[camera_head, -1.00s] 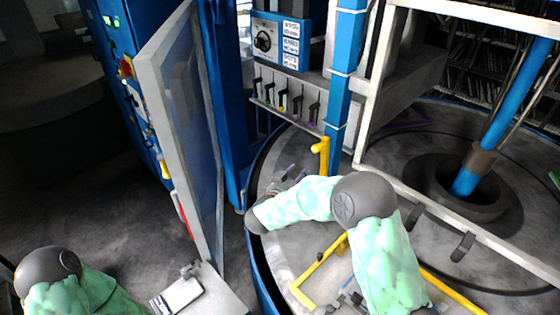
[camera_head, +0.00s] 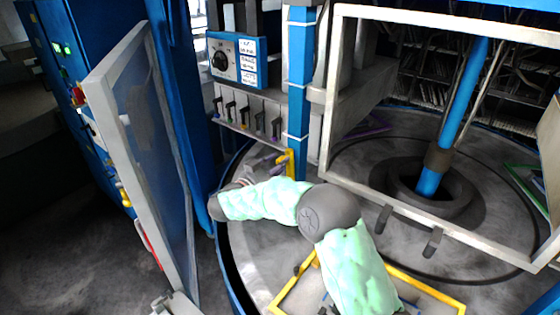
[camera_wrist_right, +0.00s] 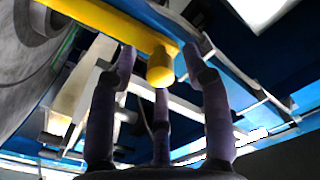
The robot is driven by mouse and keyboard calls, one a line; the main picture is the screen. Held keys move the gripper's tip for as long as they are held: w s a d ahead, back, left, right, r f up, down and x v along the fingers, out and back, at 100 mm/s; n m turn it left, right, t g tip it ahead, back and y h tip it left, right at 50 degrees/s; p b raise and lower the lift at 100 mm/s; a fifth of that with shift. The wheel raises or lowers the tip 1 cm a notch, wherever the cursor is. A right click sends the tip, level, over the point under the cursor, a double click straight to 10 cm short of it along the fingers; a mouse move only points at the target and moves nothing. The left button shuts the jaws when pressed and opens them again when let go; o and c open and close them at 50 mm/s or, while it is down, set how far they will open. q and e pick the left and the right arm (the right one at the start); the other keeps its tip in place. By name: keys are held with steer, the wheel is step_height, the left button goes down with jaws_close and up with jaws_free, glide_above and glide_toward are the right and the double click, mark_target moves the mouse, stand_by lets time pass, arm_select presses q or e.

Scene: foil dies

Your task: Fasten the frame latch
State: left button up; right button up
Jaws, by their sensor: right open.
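The yellow frame latch (camera_head: 289,165) is on the blue post (camera_head: 299,100), beside the lower left corner of the pale rectangular frame (camera_head: 440,228). My right gripper (camera_head: 266,162) is just left of the latch, its purple fingers partly hidden by my green-sleeved arm. In the right wrist view, the latch is a yellow bar with a rounded end (camera_wrist_right: 160,68). The three open fingers (camera_wrist_right: 160,85) stand around that end. I cannot tell whether any finger touches it. My left gripper is out of view.
A grey-edged door panel (camera_head: 125,150) stands open at left. A control box with a dial (camera_head: 235,60) and a row of small levers (camera_head: 245,115) are behind the gripper. A yellow bar frame (camera_head: 425,285) lies on the round table (camera_head: 250,262) below my right arm.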

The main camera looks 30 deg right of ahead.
steer(key=shift+x, duration=0.8)
steer(key=shift+c, duration=0.3)
jaws_close()
